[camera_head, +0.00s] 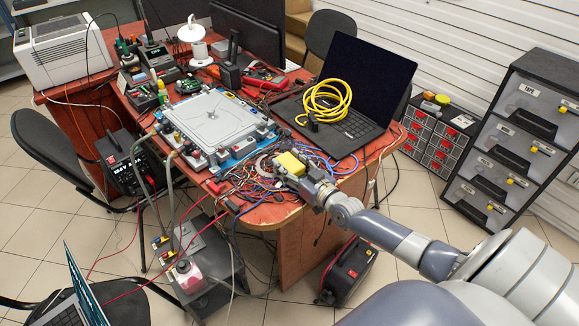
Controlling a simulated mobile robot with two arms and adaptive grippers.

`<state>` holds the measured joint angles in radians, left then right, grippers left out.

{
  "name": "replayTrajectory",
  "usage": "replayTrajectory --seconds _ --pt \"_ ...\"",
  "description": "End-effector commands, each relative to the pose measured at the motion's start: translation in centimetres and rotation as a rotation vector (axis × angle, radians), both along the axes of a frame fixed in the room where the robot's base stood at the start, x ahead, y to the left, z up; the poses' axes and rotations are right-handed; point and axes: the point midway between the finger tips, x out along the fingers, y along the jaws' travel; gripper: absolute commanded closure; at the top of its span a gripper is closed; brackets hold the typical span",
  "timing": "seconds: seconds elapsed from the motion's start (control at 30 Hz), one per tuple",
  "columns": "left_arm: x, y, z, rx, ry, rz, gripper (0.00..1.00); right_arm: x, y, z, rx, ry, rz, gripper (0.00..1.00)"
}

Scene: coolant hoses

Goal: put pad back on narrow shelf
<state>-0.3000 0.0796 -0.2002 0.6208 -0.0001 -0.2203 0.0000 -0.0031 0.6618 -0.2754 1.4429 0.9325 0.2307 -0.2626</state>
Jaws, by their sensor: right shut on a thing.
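My right gripper (305,174) reaches in from the lower right over the table's front right corner. It is shut on a small yellow block (290,163), which looks like the pad. The pad is over or against a tangle of coloured wires; I cannot tell whether it touches them. My left gripper is not in view. No shelf is clearly recognisable as the narrow one. A low unit with small drawers (431,143) stands at the right, with a few small items on its top.
The red-brown table (285,213) is crowded. A laptop (374,75) with a coiled yellow cable (327,101) lies just behind the gripper. A metal plate assembly (208,117) lies to the left. A tall drawer cabinet (497,155) stands at the right, with open floor before it.

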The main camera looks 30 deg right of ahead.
Motion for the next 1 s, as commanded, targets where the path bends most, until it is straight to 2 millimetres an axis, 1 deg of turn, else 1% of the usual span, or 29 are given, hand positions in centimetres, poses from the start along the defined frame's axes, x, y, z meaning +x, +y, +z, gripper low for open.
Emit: replayTrajectory --seconds 0.27,0.37,0.43,0.57,0.8,1.0 --pt "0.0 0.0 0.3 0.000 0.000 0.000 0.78 -0.4 0.0 0.4 0.001 0.000 0.000 0.79" --pt "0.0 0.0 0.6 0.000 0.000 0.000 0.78 -1.0 0.0 1.0 0.002 0.001 0.000 0.79" --pt "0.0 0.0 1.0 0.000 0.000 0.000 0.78 -1.6 -0.1 1.8 0.001 0.000 0.000 0.79" --pt "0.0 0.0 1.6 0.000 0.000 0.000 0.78 -3.8 -0.3 2.7 0.001 0.003 0.000 0.79" --pt "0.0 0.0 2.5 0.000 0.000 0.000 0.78 -8.8 -0.6 5.3 0.000 0.002 0.001 0.79" --pt "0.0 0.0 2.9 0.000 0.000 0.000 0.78 -11.9 -0.9 6.9 -0.001 0.002 0.001 0.79"
